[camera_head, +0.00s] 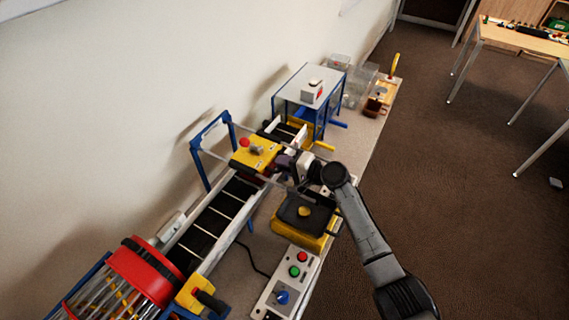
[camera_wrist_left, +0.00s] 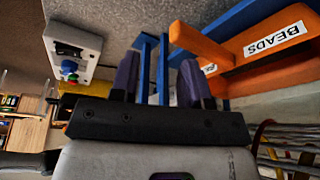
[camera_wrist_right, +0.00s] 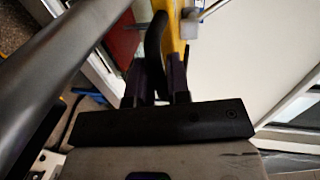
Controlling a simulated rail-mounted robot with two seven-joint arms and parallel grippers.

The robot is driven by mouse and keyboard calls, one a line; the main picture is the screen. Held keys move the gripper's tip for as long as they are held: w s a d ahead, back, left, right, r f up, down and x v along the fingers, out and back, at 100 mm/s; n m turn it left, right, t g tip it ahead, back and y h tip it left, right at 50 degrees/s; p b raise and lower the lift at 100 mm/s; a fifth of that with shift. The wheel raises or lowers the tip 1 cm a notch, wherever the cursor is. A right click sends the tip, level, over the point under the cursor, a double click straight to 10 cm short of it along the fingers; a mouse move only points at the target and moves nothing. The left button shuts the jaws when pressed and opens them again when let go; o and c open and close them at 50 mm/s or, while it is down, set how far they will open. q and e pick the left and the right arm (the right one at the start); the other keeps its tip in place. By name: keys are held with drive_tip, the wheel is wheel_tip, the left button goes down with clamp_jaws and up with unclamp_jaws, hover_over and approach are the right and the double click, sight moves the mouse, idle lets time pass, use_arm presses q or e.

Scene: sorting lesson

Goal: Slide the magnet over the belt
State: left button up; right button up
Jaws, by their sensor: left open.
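The magnet carriage (camera_head: 256,152) is a yellow block with a red knob and a grey fitting on top. It sits on rails across the dark belt (camera_head: 212,222), which has pale cross bars. My right gripper (camera_head: 284,162) is at the carriage's right side. In the right wrist view, my right gripper (camera_wrist_right: 154,82) has its fingers on both sides of a black curved handle (camera_wrist_right: 153,45), with no clear gap, beside a yellow part. My left gripper (camera_wrist_left: 158,82) is open and empty in the left wrist view, near blue legs; it is out of the head view.
A red-ringed drum (camera_head: 150,272) stands at the belt's near end. A blue-framed table (camera_head: 312,82) stands at the far end. A yellow-black box (camera_head: 304,218) and a button panel (camera_head: 289,280) stand right of the belt. An orange BEADS bin (camera_wrist_left: 245,45) is near my left gripper.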

drive_tip(key=o, duration=0.3)
drive_tip(key=shift+o, duration=0.2)
drive_tip(key=p+v, duration=0.1)
drive_tip(key=v, duration=1.3)
drive_tip(key=shift+p, duration=0.3)
drive_tip(key=shift+f, duration=0.1)
